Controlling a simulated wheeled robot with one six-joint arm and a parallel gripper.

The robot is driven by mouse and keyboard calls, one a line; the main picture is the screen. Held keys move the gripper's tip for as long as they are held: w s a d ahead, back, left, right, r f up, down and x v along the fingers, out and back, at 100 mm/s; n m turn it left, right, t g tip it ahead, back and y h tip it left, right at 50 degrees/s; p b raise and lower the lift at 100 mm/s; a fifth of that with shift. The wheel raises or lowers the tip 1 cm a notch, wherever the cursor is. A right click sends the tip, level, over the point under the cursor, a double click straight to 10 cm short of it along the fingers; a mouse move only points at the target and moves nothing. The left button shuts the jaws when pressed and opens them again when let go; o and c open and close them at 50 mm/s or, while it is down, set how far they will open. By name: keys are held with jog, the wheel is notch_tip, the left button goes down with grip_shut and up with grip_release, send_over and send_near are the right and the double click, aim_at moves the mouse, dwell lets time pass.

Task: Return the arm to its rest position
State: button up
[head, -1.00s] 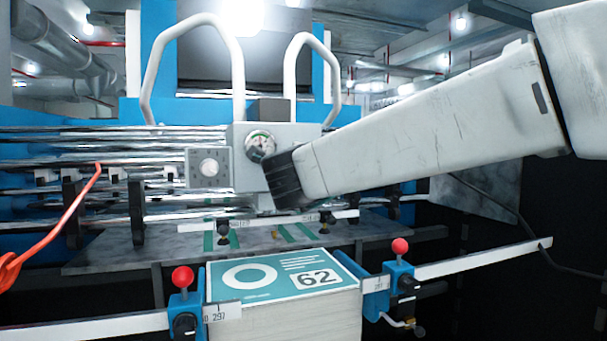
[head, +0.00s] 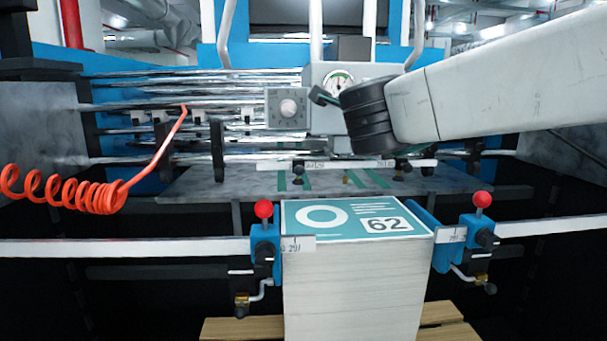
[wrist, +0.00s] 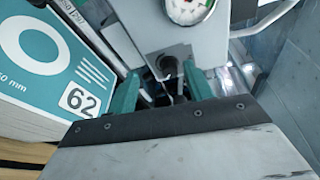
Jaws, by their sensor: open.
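My arm reaches in from the right in the head view, its dark wrist joint (head: 368,115) in front of the grey gauge box (head: 318,72). In the head view my gripper is mostly hidden behind that joint. In the wrist view my gripper (wrist: 163,88) shows two teal fingers spread apart with nothing held between them. A black knob on the machine shows beyond the gap. The gauge box also shows in the wrist view (wrist: 150,25), close past the fingers.
A stack of teal sheets marked 62 (head: 355,220) stands below my wrist, between blue clamps with red knobs (head: 264,240) (head: 480,230). A coiled orange hose (head: 75,190) hangs at left. Rollers (head: 130,105) and white tube handles stand behind.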

jog(key=s+a+f+n+g+y, duration=0.25)
jog(key=a+f+n+y, duration=0.35)
jog(key=a+n+y, duration=0.5)
jog(key=s+f+n+g, duration=0.4)
jog(key=s+f+n, duration=0.2)
jog(key=s+n, duration=0.1)
jog(key=s+d+f+n+g+h, duration=0.2)
jog(key=s+d+f, duration=0.4)
jog(key=s+d, duration=0.4)
jog(key=s+d+f+n+g+h, duration=0.2)
jog(key=s+d+f+g+h, duration=0.2)
jog(key=s+d, duration=0.6)
notch_tip(320, 180, down, 3)
jog(key=s+g, duration=0.1)
jog(key=g, duration=0.1)
jog(key=shift+s+d+g+h, duration=0.25)
jog(key=shift+s+g+h, duration=0.1)
jog(key=shift+h, duration=0.05)
